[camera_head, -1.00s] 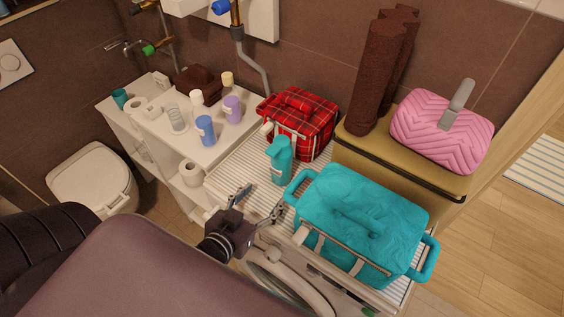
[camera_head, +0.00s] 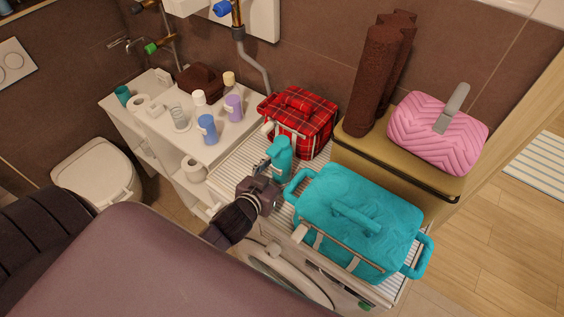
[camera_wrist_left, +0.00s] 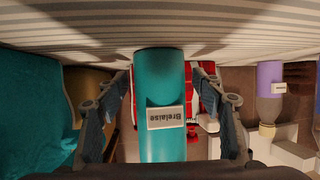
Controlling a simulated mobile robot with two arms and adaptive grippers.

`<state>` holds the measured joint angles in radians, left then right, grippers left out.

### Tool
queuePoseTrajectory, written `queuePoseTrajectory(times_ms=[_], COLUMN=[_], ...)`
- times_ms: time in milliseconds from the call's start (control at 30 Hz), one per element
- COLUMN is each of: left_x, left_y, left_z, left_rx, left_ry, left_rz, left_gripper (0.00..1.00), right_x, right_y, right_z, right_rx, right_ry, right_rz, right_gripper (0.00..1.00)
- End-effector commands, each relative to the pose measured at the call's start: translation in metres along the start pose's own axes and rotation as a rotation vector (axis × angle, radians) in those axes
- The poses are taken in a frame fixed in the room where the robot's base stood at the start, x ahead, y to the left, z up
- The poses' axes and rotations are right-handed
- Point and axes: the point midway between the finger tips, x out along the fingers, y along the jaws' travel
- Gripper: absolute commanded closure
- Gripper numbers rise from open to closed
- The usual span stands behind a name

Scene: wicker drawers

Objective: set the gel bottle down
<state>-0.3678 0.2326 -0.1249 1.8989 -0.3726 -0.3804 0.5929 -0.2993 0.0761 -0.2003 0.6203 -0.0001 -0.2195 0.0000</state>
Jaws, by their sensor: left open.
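The teal gel bottle (camera_head: 281,157) stands upright on the white striped top, in front of the red plaid basket. In the left wrist view the bottle (camera_wrist_left: 160,100) carries a white label and rests with its base on the striped surface, which shows at the top of that view. My left gripper (camera_head: 268,176) is at the bottle's near side. In the left wrist view its two fingers (camera_wrist_left: 163,88) are open, one on each side of the bottle, with small gaps. My right gripper is not in view.
A teal basket (camera_head: 345,212) stands close to the right of the bottle. The red plaid basket (camera_head: 305,115) is just behind. A white shelf (camera_head: 215,152) with several small bottles is at the left. A tan box (camera_head: 400,160) bears brown rolls and a pink bag.

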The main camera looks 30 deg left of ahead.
Motion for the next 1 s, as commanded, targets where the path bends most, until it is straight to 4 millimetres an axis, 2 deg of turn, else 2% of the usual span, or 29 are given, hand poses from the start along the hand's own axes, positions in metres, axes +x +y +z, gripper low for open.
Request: queuePoseTrajectory(times_ms=[233, 767, 1000], left_x=[0.0007, 0.0005, 0.0001], left_y=[0.0003, 0.0005, 0.0005], left_z=[0.0006, -0.0011, -0.0023], left_rx=[0.000, -0.001, -0.001], left_ry=[0.000, 0.003, 0.004], left_rz=[0.001, 0.002, 0.002], left_gripper=[0.40, 0.99, 1.00], right_x=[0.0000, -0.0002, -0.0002], right_y=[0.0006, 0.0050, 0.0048], right_z=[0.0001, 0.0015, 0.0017], right_rx=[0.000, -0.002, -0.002], right_ry=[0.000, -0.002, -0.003], right_rz=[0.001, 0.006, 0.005], right_gripper=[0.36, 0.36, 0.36])
